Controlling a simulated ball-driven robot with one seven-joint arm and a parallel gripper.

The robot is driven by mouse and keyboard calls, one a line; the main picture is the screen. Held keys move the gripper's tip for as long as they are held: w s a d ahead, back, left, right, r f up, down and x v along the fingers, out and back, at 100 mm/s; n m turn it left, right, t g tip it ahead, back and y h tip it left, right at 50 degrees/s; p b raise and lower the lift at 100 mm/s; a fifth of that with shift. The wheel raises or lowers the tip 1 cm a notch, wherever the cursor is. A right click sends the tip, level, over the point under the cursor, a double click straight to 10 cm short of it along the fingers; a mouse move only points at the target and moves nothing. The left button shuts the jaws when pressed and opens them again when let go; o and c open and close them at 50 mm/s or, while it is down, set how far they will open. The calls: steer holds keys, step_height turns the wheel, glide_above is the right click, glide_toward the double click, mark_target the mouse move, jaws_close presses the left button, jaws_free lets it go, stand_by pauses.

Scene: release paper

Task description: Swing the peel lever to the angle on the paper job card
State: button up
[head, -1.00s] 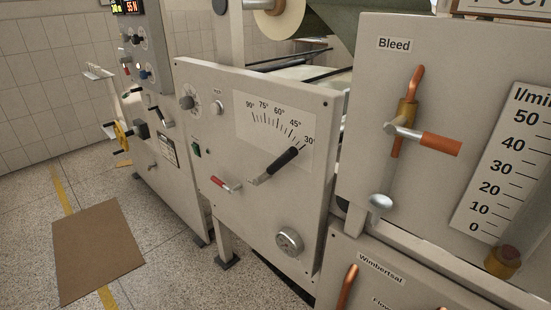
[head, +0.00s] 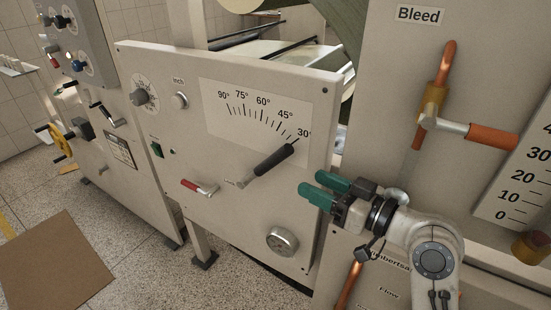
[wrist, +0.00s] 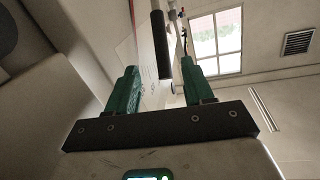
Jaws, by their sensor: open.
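The peel lever (head: 268,166) has a black grip on a thin metal arm, on the grey panel below a white angle scale (head: 245,108) marked 90° to 30°. Its grip slants up and right, its tip close to the 30° end. My gripper (head: 311,183) has green fingers, is open and empty, and is right of and slightly below the grip, apart from it. In the wrist view a black bar that looks like the lever grip (wrist: 160,45) shows beyond the gap between the fingers (wrist: 159,66). I cannot make out a paper job card.
A red-handled lever (head: 198,187), a round knob (head: 282,241) and a dial (head: 140,97) share the panel. At right the Bleed panel (head: 380,110) carries an orange-handled valve (head: 490,135) above my arm. A brown mat (head: 55,262) lies on the floor at left.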

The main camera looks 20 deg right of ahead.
mark_target(278, 159)
steer(key=x, duration=0.3)
steer(key=r+p+x, duration=0.1)
steer(key=x, duration=0.3)
steer(key=r+p+x, duration=0.1)
steer(key=x, duration=0.2)
steer(key=shift+w+a, duration=0.15)
steer(key=shift+w, duration=0.25)
steer(key=shift+f, duration=0.1)
jaws_close()
